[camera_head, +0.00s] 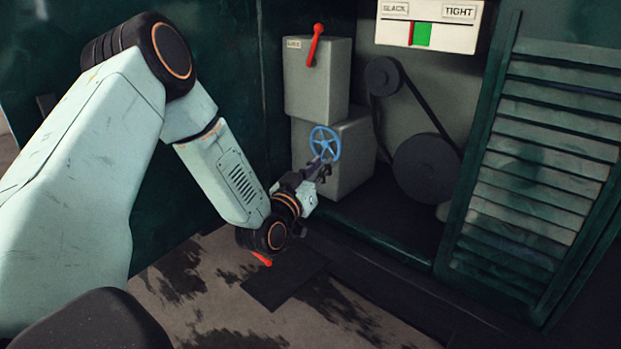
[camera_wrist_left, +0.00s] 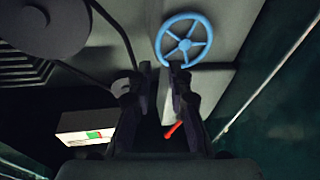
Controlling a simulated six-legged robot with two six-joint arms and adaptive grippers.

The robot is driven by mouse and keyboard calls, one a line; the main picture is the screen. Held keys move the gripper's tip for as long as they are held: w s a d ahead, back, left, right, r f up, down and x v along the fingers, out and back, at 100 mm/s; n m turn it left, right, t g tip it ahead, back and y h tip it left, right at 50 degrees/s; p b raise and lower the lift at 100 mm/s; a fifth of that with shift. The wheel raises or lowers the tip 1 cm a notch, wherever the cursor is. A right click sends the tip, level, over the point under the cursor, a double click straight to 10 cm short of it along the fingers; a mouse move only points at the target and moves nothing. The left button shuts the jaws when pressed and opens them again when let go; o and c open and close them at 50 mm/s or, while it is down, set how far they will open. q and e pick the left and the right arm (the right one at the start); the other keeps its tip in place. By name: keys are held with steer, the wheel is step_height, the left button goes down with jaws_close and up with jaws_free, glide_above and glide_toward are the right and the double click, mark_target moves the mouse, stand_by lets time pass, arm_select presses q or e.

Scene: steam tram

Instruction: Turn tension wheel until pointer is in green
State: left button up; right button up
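The blue spoked tension wheel (camera_head: 325,143) is on the front of a grey box (camera_head: 352,150). It also shows in the left wrist view (camera_wrist_left: 186,44). My left gripper (camera_head: 323,169) is at the wheel's lower edge. In the left wrist view its fingers (camera_wrist_left: 161,69) are apart with a gap between them. The right-hand fingertip overlaps the wheel's rim there; I cannot tell whether it touches. The gauge (camera_head: 450,42) reads SLACK at left and TIGHT at right. Its red pointer (camera_head: 411,34) stands at the left edge of the green band (camera_head: 423,35). My right gripper is out of view.
A grey box (camera_head: 305,85) with a red lever (camera_head: 315,45) stands above the wheel. A belt (camera_head: 425,100) joins a small pulley (camera_head: 383,76) and a large one (camera_head: 424,166) to the right. A green louvred shutter (camera_head: 530,150) stands at far right.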

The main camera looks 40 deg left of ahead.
arm_select(q)
steer(key=shift+s+d+f, duration=0.15)
steer(key=shift+s, duration=1)
steer(key=shift+s+d+f, duration=0.15)
steer(key=shift+s, duration=1)
